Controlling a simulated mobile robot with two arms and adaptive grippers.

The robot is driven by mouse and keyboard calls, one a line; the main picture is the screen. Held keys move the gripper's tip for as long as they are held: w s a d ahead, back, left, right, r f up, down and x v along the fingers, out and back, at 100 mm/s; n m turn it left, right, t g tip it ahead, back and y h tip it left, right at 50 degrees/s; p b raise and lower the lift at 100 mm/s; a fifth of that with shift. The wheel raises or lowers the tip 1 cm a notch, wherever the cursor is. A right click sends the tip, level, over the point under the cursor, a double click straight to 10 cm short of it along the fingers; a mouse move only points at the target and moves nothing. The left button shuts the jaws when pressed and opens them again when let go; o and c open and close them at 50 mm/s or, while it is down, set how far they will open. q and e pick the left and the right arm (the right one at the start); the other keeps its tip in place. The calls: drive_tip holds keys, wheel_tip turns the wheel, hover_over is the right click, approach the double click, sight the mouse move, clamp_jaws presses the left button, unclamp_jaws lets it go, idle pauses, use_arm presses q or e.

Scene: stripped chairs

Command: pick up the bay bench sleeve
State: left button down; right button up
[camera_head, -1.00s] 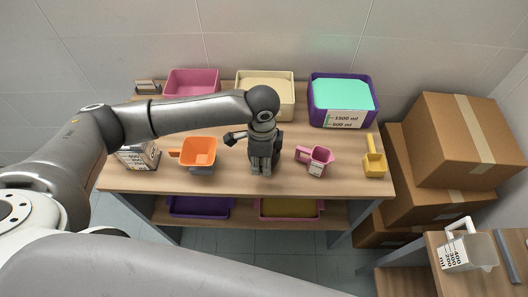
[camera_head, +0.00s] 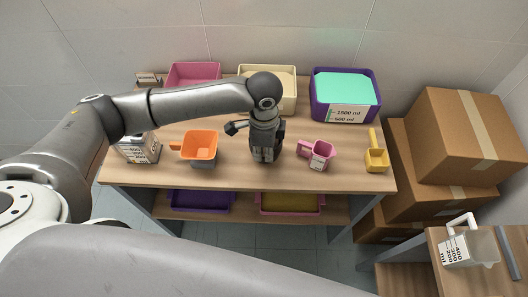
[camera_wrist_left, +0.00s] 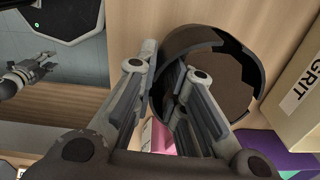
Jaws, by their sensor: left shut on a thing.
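The sleeve (camera_wrist_left: 215,45) is a dark, open-ended round shell with a jagged, notched rim in the left wrist view. My left gripper (camera_wrist_left: 165,70) is shut on its near wall, with one finger on each side of that wall. In the head view the left gripper (camera_head: 265,158) points down over the middle of the bench. A dark part of the sleeve (camera_head: 281,130) shows behind it, and the rest is hidden. Whether its base touches the bench is unclear. A grey gripper, apparently my right (camera_wrist_left: 46,64), shows small at the left of the wrist view.
The bench (camera_head: 230,178) holds an orange scoop (camera_head: 200,146) left of the gripper. A pink jug (camera_head: 320,153) and a yellow scoop (camera_head: 376,157) stand right. Pink (camera_head: 193,75), cream (camera_head: 285,75) and purple (camera_head: 375,105) tubs line the back. Cardboard boxes (camera_head: 440,130) are stacked right.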

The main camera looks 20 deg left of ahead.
use_arm(q)
drive_tip(key=s+d+r, duration=0.7)
drive_tip(key=s+r, duration=0.5)
wheel_tip(320, 180, up, 20)
drive_tip(key=p, duration=1.7)
drive_tip(key=shift+f, duration=0.25)
drive_tip(key=shift+s, duration=0.1)
